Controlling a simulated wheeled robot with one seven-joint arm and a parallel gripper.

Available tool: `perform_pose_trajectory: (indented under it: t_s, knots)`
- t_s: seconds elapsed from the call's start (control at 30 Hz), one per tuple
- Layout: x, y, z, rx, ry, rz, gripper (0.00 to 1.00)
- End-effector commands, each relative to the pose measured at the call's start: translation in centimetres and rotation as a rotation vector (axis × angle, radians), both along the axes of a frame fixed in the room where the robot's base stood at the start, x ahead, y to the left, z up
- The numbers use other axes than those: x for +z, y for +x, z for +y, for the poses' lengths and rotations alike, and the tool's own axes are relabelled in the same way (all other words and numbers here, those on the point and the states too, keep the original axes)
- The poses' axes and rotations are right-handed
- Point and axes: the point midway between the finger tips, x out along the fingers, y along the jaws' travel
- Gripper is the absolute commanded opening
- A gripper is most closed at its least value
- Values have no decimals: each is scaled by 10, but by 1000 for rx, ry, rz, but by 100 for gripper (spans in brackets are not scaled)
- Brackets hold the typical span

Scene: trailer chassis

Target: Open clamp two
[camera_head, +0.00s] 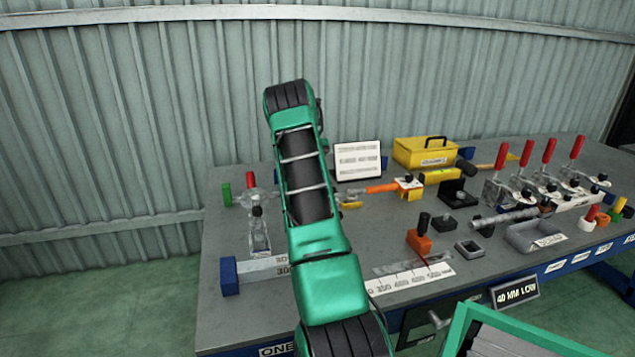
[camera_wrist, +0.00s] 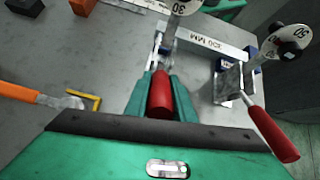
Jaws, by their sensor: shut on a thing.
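In the wrist view, my gripper (camera_wrist: 161,80) is shut on the red handle (camera_wrist: 160,102) of a toggle clamp, one green finger on each side. There my gripper and the held clamp are hidden behind my green arm. I cannot read a clamp number.
An orange-handled tool (camera_wrist: 32,95) lies left in the wrist view. Several red-handled clamps (camera_head: 548,182), a yellow box (camera_head: 424,152) and a grey tray (camera_head: 520,240) crowd the table's right side.

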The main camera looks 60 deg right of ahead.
Motion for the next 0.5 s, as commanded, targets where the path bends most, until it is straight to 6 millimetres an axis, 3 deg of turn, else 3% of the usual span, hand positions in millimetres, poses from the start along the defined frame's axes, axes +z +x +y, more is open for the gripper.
perform_pose_trajectory:
  t_s: [0.5]
  knots:
    - [2, 7, 1, 11, -1, 3, 0]
